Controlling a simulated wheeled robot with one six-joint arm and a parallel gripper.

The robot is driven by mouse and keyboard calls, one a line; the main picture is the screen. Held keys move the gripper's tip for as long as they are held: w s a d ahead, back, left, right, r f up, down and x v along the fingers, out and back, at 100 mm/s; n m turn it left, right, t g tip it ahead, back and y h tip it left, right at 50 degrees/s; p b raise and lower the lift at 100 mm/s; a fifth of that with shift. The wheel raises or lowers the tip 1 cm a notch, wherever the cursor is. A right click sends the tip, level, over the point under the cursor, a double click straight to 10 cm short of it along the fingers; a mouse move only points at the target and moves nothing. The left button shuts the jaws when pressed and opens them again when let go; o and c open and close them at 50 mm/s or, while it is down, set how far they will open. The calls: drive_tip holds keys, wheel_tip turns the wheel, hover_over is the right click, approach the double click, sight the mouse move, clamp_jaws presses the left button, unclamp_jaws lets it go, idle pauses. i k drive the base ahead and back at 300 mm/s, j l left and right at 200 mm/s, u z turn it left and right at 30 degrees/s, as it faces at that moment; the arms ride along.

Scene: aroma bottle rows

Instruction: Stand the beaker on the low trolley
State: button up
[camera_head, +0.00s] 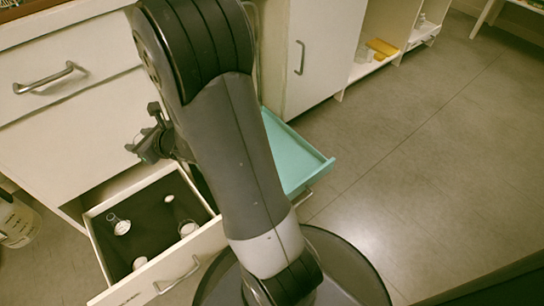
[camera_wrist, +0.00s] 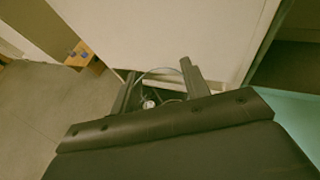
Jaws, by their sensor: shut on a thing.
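My gripper (camera_head: 146,146) is above the open drawer in the head view, left of my forearm. In the wrist view my gripper (camera_wrist: 158,84) has its fingers on either side of a clear glass rim, which I take to be the beaker (camera_wrist: 165,70). The beaker cannot be made out in the head view. The low trolley (camera_head: 306,166), with a teal top, stands right of the drawer, partly hidden behind my forearm. Its teal surface seems to show at the lower right of the wrist view (camera_wrist: 300,112).
The open drawer (camera_head: 124,292) holds several pieces of glassware, including a flask (camera_head: 118,224). A white cabinet (camera_head: 313,50) stands behind the trolley. A shelf at the back holds a yellow thing (camera_head: 382,47). A pale container (camera_head: 15,222) stands at far left. Floor at right is clear.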

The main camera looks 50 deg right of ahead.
sight(283, 160)
drive_tip(key=l+z, duration=0.15)
drive_tip(key=z, duration=0.3)
drive_tip(key=l+z, duration=0.2)
drive_tip(key=z, duration=0.25)
drive_tip(key=l+z, duration=0.15)
drive_tip(key=z, duration=0.35)
drive_tip(key=l, duration=0.3)
drive_tip(key=i, duration=0.05)
